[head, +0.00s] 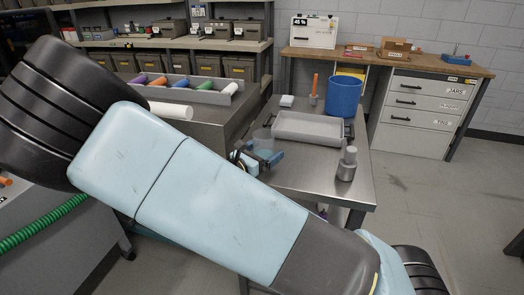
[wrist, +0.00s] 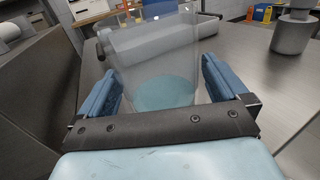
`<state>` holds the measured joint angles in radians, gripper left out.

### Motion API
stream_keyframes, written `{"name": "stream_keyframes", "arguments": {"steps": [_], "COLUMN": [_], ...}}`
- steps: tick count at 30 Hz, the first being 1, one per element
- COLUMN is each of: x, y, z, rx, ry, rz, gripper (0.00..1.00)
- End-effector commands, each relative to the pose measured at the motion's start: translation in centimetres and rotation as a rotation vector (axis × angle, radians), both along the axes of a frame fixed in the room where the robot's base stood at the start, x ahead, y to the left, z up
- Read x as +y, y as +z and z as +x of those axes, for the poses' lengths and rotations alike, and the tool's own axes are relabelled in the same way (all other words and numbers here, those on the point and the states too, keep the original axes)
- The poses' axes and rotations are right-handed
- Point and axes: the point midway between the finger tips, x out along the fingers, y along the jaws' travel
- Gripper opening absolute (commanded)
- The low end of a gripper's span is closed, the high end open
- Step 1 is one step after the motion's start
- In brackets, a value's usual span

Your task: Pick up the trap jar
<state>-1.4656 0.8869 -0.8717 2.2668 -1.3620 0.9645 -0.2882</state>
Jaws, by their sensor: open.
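A clear, see-through jar (wrist: 160,60), which looks like the trap jar, stands between the fingers of my gripper (wrist: 160,84) in the wrist view. Its lower part looks pale blue. In the head view the jar (head: 262,137) is faint, at the left edge of the steel table (head: 300,187). My gripper (head: 262,157) is open there, its blue fingers on either side of the jar. A gap shows beside the jar at each finger. My own arm hides part of the table in the head view.
A grey tray (head: 308,137) lies close behind the jar. A grey bottle (head: 346,165) stands at the table's right, and a blue bin (head: 343,97) at the back. A bench with coloured rolls (head: 183,82) is at the left.

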Motion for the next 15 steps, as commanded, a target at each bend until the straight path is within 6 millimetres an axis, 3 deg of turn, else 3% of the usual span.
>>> {"name": "stream_keyframes", "arguments": {"steps": [5,15], "x": [0.02,0.06], "y": [0.0,0.0], "z": [-0.01,-0.03], "rx": [0.0,0.0], "ry": [0.0,0.001], "rz": [0.0,0.0], "gripper": [0.99,0.67]}}
